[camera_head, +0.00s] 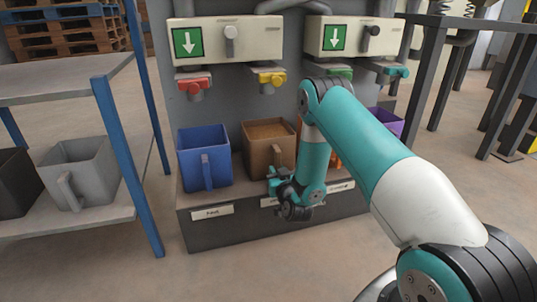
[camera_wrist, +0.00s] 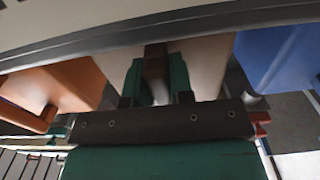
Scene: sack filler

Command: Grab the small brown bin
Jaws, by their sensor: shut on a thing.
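The brown bin (camera_head: 262,150) stands on the dark base of the filler, under the yellow outlet. It looks full of brown material near its rim. My gripper (camera_head: 276,186) is at the front of the bin, low down, and partly hides it. In the wrist view my gripper's green fingers (camera_wrist: 157,78) are on either side of the bin's dark brown upright handle (camera_wrist: 156,60), shut on it. The bin's wall (camera_wrist: 208,60) shows pale behind the fingers. In the head view the handle is hidden by my gripper.
A blue bin (camera_head: 203,158) stands close left of the brown one. An orange bin (camera_head: 336,160), mostly hidden by my arm, stands on the right, with a purple bin (camera_head: 388,122) beyond. A blue-posted shelf (camera_head: 128,212) holds a grey bin (camera_head: 80,172). The floor in front is clear.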

